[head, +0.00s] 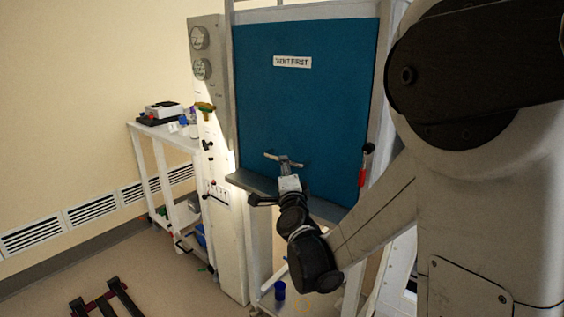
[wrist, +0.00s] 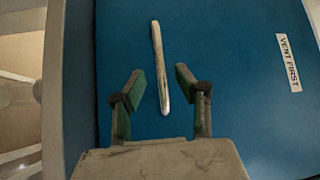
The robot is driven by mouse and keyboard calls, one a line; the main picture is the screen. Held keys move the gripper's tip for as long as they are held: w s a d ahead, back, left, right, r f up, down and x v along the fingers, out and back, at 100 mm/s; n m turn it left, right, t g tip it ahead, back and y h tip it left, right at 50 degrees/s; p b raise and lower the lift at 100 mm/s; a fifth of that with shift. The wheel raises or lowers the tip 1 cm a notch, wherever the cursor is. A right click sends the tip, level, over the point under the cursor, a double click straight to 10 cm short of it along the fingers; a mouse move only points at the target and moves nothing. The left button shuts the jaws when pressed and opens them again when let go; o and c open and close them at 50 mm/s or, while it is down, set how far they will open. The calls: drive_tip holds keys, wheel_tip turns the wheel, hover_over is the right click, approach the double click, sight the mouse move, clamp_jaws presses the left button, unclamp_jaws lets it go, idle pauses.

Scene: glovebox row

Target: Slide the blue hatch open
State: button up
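The blue hatch (head: 305,105) is a large flat panel in a grey frame, with a white "VENT FIRST" label (head: 292,62) near its top. It covers the opening down to the grey ledge. A silver bar handle (head: 273,155) sits low on the panel. My gripper (head: 287,164) is at the handle, partly covering it in the head view. In the wrist view my gripper (wrist: 160,84) is open, with one green-padded finger on each side of the lower part of the handle (wrist: 157,55). Gaps show on both sides, and I cannot tell how deep the fingers reach.
A red-handled lever (head: 364,168) is at the frame's right side. A grey panel with gauges (head: 201,68) and a yellow-green valve handle (head: 205,107) stands left of the hatch. A white side table (head: 165,131) holds small items. A ledge (head: 252,182) juts out below the hatch.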

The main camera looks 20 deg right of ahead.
drive_tip(key=shift+x, duration=2.6)
drive_tip(key=shift+c, duration=0.3)
clamp_jaws()
drive_tip(key=shift+r, duration=0.1)
